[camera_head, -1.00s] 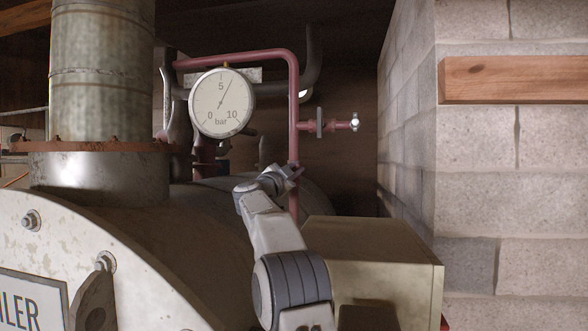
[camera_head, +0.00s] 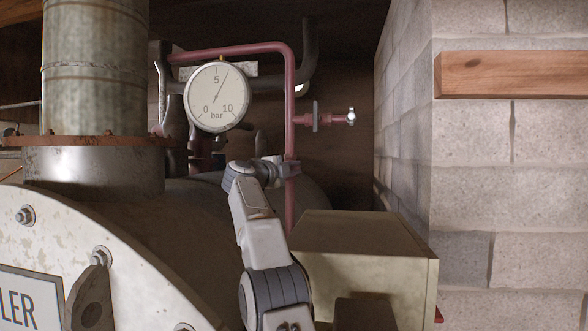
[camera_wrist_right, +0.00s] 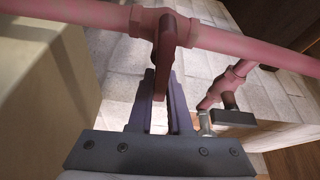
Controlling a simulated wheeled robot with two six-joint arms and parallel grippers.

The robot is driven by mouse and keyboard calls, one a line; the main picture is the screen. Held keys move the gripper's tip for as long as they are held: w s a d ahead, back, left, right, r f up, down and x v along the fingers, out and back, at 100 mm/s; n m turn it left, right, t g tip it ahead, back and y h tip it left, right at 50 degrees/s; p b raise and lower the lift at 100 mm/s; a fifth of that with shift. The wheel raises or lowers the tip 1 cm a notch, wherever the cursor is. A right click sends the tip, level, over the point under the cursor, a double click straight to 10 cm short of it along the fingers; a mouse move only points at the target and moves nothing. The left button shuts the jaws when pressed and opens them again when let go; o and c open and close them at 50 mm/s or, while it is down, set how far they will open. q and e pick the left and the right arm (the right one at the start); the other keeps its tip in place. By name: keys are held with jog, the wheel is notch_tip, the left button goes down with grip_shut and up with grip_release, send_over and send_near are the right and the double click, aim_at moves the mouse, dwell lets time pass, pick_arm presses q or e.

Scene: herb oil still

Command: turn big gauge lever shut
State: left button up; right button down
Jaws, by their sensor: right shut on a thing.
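The big round gauge (camera_head: 217,96) has a white dial marked 0, 5, 10 and bar. Its needle points a little past 5. My right gripper (camera_head: 288,165) is at the vertical red pipe (camera_head: 290,110), below and to the right of the gauge. In the right wrist view a dark red lever (camera_wrist_right: 166,45) sticks out from a fitting on the pink-red pipe (camera_wrist_right: 235,45). The fingers of my right gripper (camera_wrist_right: 160,98) are shut on the lever's end. The lever is too small to make out in the head view. My left gripper is not in view.
A red side branch with a small valve (camera_head: 318,117) stands out right of the pipe. A tan box (camera_head: 360,245) is below my right gripper. The boiler shell (camera_head: 120,245) and a thick flue (camera_head: 95,80) fill the left. A block wall (camera_head: 500,200) bounds the right.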

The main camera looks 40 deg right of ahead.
jog(key=shift+f, duration=0.15)
dwell(0.5)
jog(key=c, duration=0.8)
grip_release()
jog(key=shift+c, duration=0.2)
jog(key=shift+a, duration=0.1)
jog(key=shift+s+a+b, duration=0.1)
jog(key=shift+a+b, duration=0.15)
jog(key=shift+b, duration=0.15)
jog(key=b+v, duration=0.5)
jog(key=v, duration=0.4)
jog(key=shift+a+b, duration=0.4)
jog(key=shift+s, duration=0.1)
